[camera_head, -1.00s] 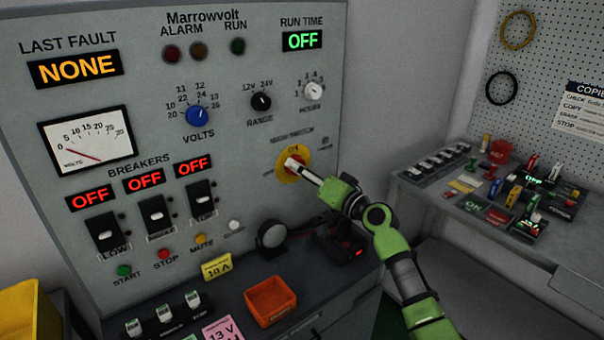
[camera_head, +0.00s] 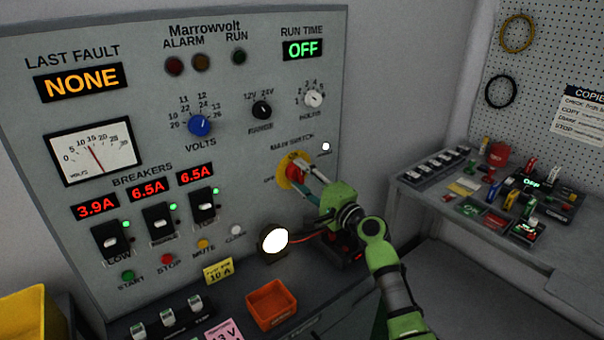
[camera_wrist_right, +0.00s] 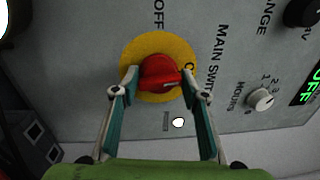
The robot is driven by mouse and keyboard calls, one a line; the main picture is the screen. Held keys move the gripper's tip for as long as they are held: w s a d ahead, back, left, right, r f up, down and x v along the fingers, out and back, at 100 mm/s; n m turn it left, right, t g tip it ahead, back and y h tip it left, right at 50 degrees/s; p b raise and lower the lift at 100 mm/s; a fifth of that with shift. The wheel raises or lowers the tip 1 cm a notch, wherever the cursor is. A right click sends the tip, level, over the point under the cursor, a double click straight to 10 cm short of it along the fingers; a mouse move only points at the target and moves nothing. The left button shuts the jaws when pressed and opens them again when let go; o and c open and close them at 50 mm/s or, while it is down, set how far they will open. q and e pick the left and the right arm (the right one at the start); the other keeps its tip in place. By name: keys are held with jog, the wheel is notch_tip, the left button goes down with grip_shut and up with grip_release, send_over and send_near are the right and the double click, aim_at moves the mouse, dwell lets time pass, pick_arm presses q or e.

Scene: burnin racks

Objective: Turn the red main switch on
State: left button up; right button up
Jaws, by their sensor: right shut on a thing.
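The red main switch (camera_head: 297,169) is a rotary knob on a yellow round plate (camera_head: 283,176), low on the right side of the grey panel. In the right wrist view the red knob (camera_wrist_right: 160,72) has its pale mark toward the right, away from the OFF label (camera_wrist_right: 158,14). The lettering on that right side is partly hidden by a finger. My right gripper (camera_head: 307,176) is shut on the red knob, one finger on each side of it. A small white lamp (camera_head: 326,146) beside the switch is lit. My left gripper is not in view.
The panel shows breaker readouts (camera_head: 148,188), lit green lamps and a voltmeter (camera_head: 92,153). A round lit lamp (camera_head: 274,240) and an orange bin (camera_head: 272,304) sit below the switch. A side bench (camera_head: 430,195) with devices stands at the right.

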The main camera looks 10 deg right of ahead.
jog(key=shift+f+m, duration=0.2)
jog(key=shift+m, duration=0.5)
jog(key=shift+a+f+m+p, duration=0.1)
jog(key=shift+f+m+p, duration=0.05)
jog(key=shift+m+p, duration=0.2)
jog(key=o, duration=0.9)
jog(key=shift+r, duration=0.2)
jog(key=v, duration=1.2)
